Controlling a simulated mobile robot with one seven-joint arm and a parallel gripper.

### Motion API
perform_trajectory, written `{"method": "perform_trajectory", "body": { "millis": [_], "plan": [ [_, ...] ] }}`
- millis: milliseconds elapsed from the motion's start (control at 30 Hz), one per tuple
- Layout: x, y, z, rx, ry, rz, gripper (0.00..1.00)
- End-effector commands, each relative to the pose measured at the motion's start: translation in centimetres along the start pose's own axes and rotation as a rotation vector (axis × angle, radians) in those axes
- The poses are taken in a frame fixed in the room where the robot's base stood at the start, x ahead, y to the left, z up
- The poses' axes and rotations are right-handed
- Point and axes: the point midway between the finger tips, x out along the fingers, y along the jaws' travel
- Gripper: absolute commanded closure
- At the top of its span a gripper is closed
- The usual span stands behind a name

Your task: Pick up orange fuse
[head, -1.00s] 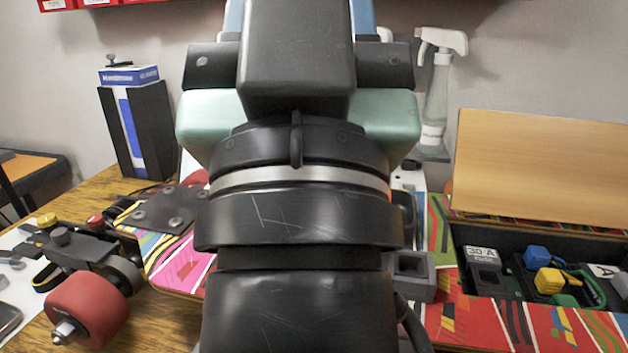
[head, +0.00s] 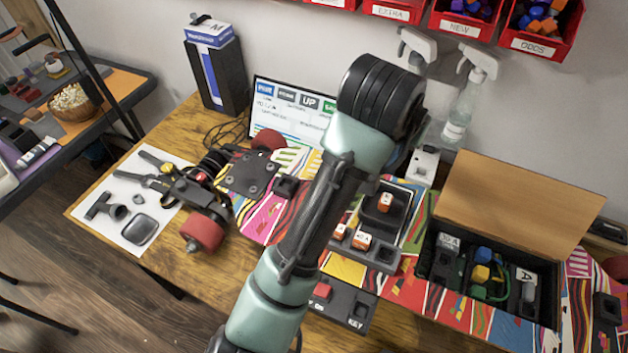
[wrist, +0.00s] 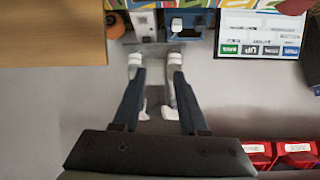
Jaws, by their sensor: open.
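In the head view, a small orange block with a white label (head: 385,203) sits in a dark holder just right of my arm. Two similar orange blocks lie lower, a left one (head: 338,232) and a right one (head: 361,240), on a grey module. They look like fuses; their labels are too small to read. In the head view the gripper is hidden behind my arm's black wrist section.
An open box (head: 487,312) with a wooden lid holds dark modules and coloured plugs. A screen (head: 285,110), two spray bottles (head: 460,115) and a black stand (head: 217,80) line the wall. Red bins (head: 560,40) hang above. A red wheel (head: 202,232) sits at left.

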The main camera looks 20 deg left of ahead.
Motion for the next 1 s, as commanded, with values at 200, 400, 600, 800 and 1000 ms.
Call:
{"method": "perform_trajectory", "body": {
  "millis": [200,400,600,800,1000],
  "plan": [
    [-4.2,-4.5,4.3,-0.059,-0.398,-0.013,0.57],
    [-7.5,-7.0,8.4,-0.107,-0.652,-0.013,0.57],
    [-8.4,-7.7,10.5,-0.129,-0.752,-0.01,0.57],
    [-5.9,-7.5,13.1,-0.13,-0.759,-0.007,0.57],
    [-4.0,-7.5,14.8,-0.131,-0.759,-0.009,0.57]
  ]
}}
